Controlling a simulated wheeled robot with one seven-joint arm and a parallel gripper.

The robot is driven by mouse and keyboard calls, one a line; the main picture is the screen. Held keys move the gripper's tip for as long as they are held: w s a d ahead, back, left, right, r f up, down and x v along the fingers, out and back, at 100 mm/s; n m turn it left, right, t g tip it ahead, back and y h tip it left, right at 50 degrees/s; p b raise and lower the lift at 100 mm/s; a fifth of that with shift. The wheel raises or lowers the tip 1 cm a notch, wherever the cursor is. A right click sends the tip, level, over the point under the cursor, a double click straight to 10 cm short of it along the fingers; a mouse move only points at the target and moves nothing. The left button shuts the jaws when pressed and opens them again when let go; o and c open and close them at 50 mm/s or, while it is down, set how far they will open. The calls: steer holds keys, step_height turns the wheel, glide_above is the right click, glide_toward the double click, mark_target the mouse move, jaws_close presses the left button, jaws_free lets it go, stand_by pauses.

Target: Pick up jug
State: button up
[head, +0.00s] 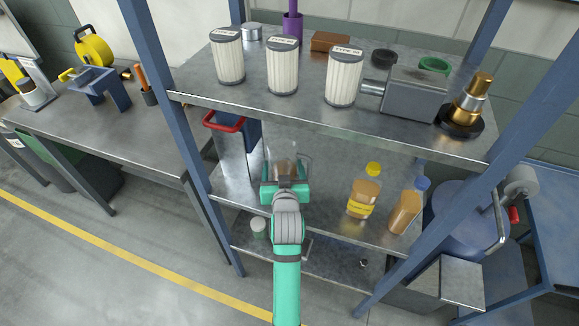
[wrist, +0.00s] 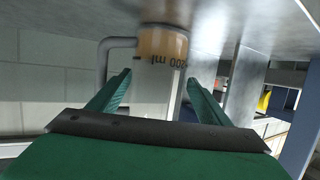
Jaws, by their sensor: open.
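The jug (head: 281,155) is clear, with brown liquid low in it, and stands upright on the middle shelf of the rack. My gripper (head: 285,186) is right in front of it and hides part of its base. In the wrist view, which appears upside down, the jug (wrist: 157,72) shows "200 ml" lettering and its amber liquid at the top. My open gripper (wrist: 159,82) has one finger on each side of the jug, with a visible gap at the right finger. The jug's handle (wrist: 103,60) is on the left in the wrist view, near the left finger.
A yellow-capped bottle (head: 364,192) and a blue-capped bottle (head: 408,207) stand to the right on the same shelf. The upper shelf (head: 300,110), bearing filters and a pump part, overhangs the jug.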

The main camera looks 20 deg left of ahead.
mark_target(284, 154)
steer(key=shift+w+r+x, duration=0.1)
steer(key=shift+r+x, duration=0.15)
steer(key=shift+x, duration=1.05)
steer(key=shift+w+r+x, duration=0.15)
steer(key=shift+r+x, duration=0.05)
steer(key=shift+x, duration=1.1)
steer(key=shift+d, duration=0.2)
steer(key=c, duration=1.2)
steer(key=shift+o, duration=0.2)
steer(key=shift+r, duration=0.1)
